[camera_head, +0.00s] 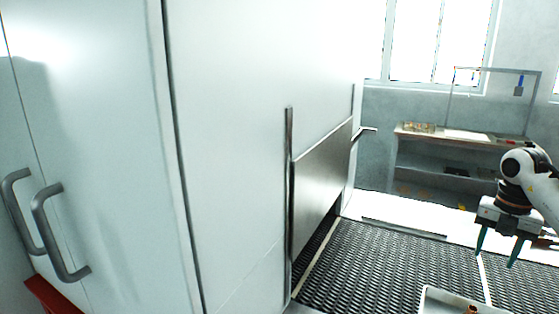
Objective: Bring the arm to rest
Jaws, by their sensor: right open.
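My right gripper (498,247) is at the right of the head view, its two dark green fingers pointing down and spread apart. It is open, with nothing visible between the fingers. It hangs above the dark mesh belt (390,262). My right arm comes in from the right edge. My left gripper is not in view.
A white cabinet (90,130) with grey handles fills the left. A metal panel (322,180) stands at the belt's left end. A pale tray (432,300) with a small brownish item lies at the bottom right. A workbench (400,160) with shelves stands behind, under the windows.

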